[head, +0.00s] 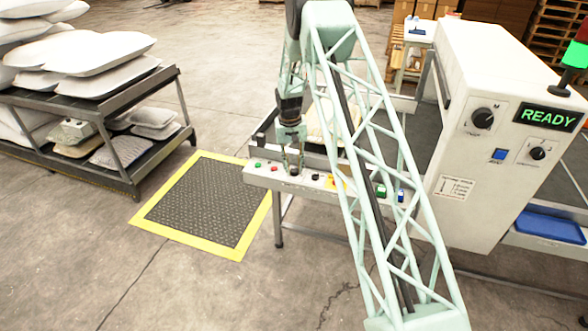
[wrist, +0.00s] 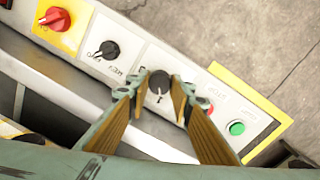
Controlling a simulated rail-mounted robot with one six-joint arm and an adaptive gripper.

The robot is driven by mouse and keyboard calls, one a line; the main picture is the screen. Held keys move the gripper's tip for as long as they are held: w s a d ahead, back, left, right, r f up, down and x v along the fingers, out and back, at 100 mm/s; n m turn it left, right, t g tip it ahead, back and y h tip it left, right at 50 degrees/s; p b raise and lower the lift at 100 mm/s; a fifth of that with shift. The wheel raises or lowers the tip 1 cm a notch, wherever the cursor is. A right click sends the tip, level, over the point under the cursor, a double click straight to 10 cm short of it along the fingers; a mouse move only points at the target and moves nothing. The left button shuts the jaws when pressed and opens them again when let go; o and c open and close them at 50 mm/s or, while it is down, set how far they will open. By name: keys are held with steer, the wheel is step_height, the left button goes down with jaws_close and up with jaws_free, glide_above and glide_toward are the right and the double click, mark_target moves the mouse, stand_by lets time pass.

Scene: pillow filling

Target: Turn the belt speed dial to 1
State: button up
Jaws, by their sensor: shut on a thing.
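The control panel (head: 258,177) is a pale strip along the front of the conveyor. My gripper (head: 291,150) reaches down over it in the head view. In the wrist view my gripper (wrist: 164,92) has its two fingers on either side of a round black dial (wrist: 158,82), shut on it. A light pointer line shows on the dial, toward the picture's bottom. A small mark lies just below it, but the dial's scale is mostly hidden by the fingers, so I cannot read its setting surely.
Beside the dial are a black selector knob (wrist: 107,50), a red switch on yellow (wrist: 56,18), a partly hidden red button and a green button (wrist: 236,128). A machine cabinet (head: 480,130) reads READY. A pillow rack (head: 100,115) stands left; a yellow-edged mat (head: 205,200) lies on the floor.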

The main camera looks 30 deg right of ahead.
mark_target(292, 170)
steer(key=shift+m, duration=0.5)
steer(key=o, duration=0.9)
steer(key=shift+r, duration=0.2)
steer(key=shift+w+a+r, duration=0.1)
steer(key=shift+a+r, duration=0.05)
steer(key=shift+r, duration=2.75)
steer(key=shift+w+a+r, duration=0.1)
steer(key=shift+a+r, duration=0.05)
steer(key=shift+r, duration=2.75)
steer(key=shift+r, duration=0.15)
